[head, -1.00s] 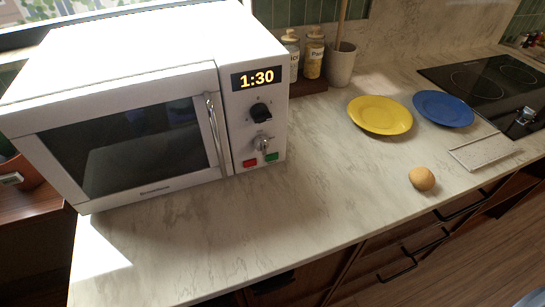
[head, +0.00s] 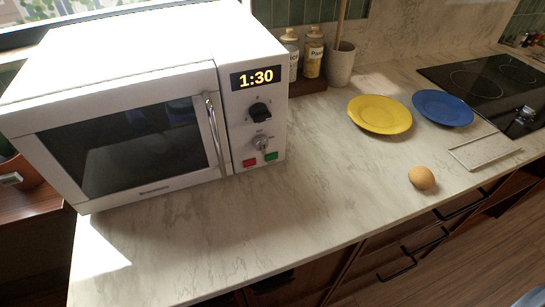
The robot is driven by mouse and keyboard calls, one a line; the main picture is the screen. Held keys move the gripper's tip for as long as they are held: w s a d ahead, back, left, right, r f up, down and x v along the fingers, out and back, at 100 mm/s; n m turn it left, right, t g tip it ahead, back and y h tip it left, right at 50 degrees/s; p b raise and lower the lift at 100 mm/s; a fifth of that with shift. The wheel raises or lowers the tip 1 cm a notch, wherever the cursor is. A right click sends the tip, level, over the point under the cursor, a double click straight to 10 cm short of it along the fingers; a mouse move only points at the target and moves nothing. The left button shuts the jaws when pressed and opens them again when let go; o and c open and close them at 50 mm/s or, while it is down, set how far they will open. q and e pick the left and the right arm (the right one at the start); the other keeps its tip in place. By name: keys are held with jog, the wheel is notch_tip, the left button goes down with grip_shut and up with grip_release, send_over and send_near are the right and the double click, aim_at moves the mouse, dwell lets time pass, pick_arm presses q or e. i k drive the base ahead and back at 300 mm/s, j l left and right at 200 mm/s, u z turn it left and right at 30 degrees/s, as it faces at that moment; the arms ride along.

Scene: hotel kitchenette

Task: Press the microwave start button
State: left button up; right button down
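The white microwave (head: 130,55) stands on the left of the marble counter, its door shut. Its display (head: 256,77) reads 1:30. Below the display are a black knob (head: 260,111) and a silver knob (head: 261,142). At the bottom of the panel are a red button (head: 249,162) on the left and a green button (head: 271,156) on the right. Any lettering on the buttons is too small to read. Neither of my grippers shows in the head view.
A yellow plate (head: 380,114), a blue plate (head: 443,108), a round tan item (head: 422,178) and a pale flat tray (head: 484,152) lie to the right. Jars (head: 312,53) and a utensil crock (head: 341,64) stand behind. The counter (head: 240,220) before the microwave is clear.

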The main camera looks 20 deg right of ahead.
aim_at(271, 156)
jog(key=l+u, duration=0.15)
jog(key=l, duration=0.25)
jog(key=k+l+u, duration=0.1)
jog(key=l, duration=0.25)
jog(key=k+l+u, duration=0.15)
jog(key=l, duration=0.25)
jog(key=k+l+u, duration=0.15)
jog(key=l, duration=0.2)
jog(key=k+l+u, duration=0.1)
jog(key=l, duration=0.25)
